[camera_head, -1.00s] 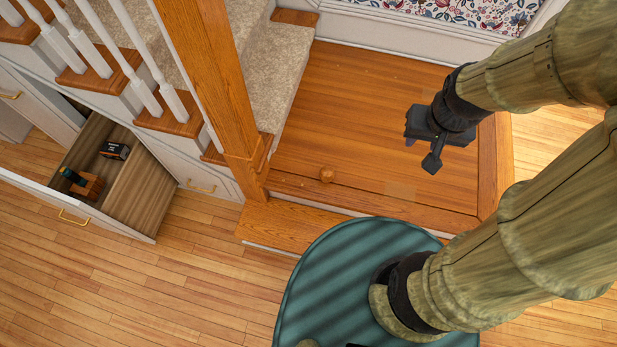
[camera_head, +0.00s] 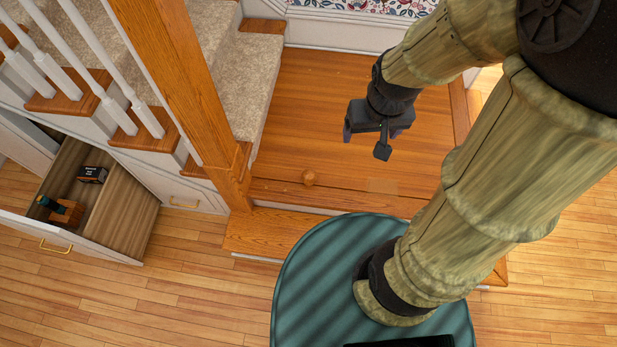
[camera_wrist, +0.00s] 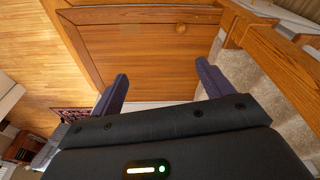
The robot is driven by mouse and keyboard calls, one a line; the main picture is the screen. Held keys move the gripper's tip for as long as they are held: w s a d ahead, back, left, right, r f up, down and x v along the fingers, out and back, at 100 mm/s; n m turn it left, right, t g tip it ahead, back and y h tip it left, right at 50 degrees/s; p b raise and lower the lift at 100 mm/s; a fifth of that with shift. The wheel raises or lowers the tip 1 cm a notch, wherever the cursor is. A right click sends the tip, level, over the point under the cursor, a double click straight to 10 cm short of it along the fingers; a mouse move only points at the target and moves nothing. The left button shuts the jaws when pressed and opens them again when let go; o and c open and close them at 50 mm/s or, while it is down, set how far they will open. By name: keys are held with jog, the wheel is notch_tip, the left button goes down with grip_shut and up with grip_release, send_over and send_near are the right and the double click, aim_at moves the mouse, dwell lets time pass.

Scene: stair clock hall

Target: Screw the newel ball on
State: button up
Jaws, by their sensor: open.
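The newel ball (camera_head: 310,177), a small round wooden ball, lies on the wooden landing near its front edge in the head view. It also shows in the wrist view (camera_wrist: 181,28), beyond and between my fingers. The square wooden newel post (camera_head: 190,90) stands left of the ball; its top is out of the head view. My gripper (camera_head: 378,140) is above the landing, to the right of the ball and apart from it. Its two fingers (camera_wrist: 158,88) are spread with nothing between them.
An open drawer (camera_head: 128,222) at the left holds a small dark box (camera_head: 92,174) and a wooden block with a dark-green item (camera_head: 66,210). White balusters (camera_head: 95,65) and carpeted stairs (camera_head: 258,75) rise behind the post. The landing (camera_head: 330,100) around the ball is clear.

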aim_at(309, 177)
jog(key=shift+o, duration=0.3)
jog(key=a+f+n+g+h+b, duration=0.1)
jog(key=f+n+b, duration=0.2)
jog(key=f+b, duration=0.3)
jog(key=a+f+n+g+h+b, duration=0.2)
jog(key=f+b, duration=0.4)
jog(key=f, duration=0.9)
jog(key=shift+w+a+n+g+b, duration=0.25)
jog(key=shift+w+n+g+b, duration=0.1)
jog(key=shift+n, duration=0.45)
jog(key=w+a+f+n+t+h+b, duration=0.15)
jog(key=f+n+h+b, duration=0.35)
jog(key=f, duration=0.5)
jog(key=w+a+f+n+h+b, duration=0.1)
jog(key=a+f+n+h+b, duration=0.1)
jog(key=f+b, duration=0.65)
jog(key=w+a+f+n+t+b, duration=0.1)
jog(key=a+f+n+t+b, duration=0.4)
jog(key=f, duration=0.4)
jog(key=w+a+f+n+t+b, duration=0.2)
jog(key=a+f+n+t+b, duration=0.3)
jog(key=f, duration=0.4)
jog(key=w+a+f+n+t+b, duration=0.2)
jog(key=a+f+n+t+b, duration=0.2)
jog(key=f+b, duration=0.3)
jog(key=shift+a+f+n+t, duration=0.4)
jog(key=shift+f+n+t, duration=0.15)
jog(key=shift+f, duration=0.35)
jog(key=shift+d, duration=0.1)
